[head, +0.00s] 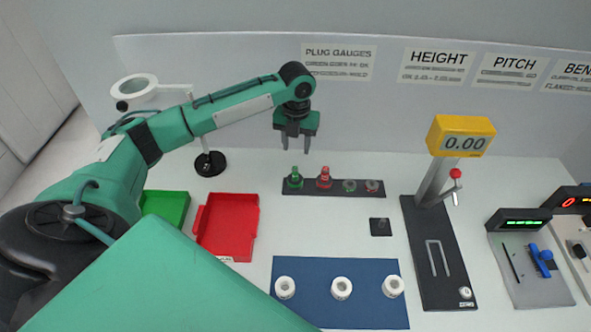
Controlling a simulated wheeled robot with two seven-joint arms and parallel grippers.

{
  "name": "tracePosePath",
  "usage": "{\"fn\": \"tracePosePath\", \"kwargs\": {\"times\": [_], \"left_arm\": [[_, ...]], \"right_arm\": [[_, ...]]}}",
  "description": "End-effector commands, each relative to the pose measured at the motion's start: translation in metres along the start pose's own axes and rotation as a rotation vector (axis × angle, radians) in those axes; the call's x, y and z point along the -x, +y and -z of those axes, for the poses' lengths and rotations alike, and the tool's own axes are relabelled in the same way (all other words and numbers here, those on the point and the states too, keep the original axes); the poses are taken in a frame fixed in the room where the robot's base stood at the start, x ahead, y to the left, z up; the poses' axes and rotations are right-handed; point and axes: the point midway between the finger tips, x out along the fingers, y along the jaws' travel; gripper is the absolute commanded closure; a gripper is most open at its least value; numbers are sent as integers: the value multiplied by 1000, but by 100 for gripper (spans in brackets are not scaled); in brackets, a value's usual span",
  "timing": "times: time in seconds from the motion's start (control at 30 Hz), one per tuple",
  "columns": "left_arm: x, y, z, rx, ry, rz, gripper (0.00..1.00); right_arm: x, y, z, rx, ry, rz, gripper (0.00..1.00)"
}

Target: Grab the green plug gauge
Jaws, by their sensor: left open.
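The green plug gauge (295,178) stands upright at the left end of a dark rack (335,188) at the back of the table. A red plug gauge (324,178) stands beside it, to its right. My left gripper (296,149) points down above the green plug gauge, open and empty, with a visible gap between its fingertips and the gauge. My right gripper does not show in the head view.
A red tray (254,228) and a green tray (184,206) lie at the left. A blue mat (313,296) with three white rings is in front. A yellow-topped height gauge (462,136) stands right. A magnifier lamp (210,165) stands behind my left arm.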

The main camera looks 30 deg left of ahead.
Motion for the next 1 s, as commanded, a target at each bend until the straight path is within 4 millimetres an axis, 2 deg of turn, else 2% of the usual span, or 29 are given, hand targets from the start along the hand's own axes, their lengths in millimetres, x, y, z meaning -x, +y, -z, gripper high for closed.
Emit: {"fn": "tracePosePath", "kwargs": {"times": [0.1, 0.3, 0.53, 0.67, 0.8, 1.0], "left_arm": [[-25, 0, 1, 0, 6, -1, 57], [-55, 0, 0, 1, 2, -1, 57], [-71, 1, 1, 1, 4, -1, 57], [-90, 3, 0, 2, 4, -2, 57], [-109, 3, 0, 0, 1, -1, 57], [-116, 3, 0, 0, -1, -1, 57]], "right_arm": [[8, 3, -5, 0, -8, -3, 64], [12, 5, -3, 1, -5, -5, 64], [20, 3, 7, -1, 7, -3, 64], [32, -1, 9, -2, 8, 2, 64], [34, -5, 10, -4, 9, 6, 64], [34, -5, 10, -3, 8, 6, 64]]}}
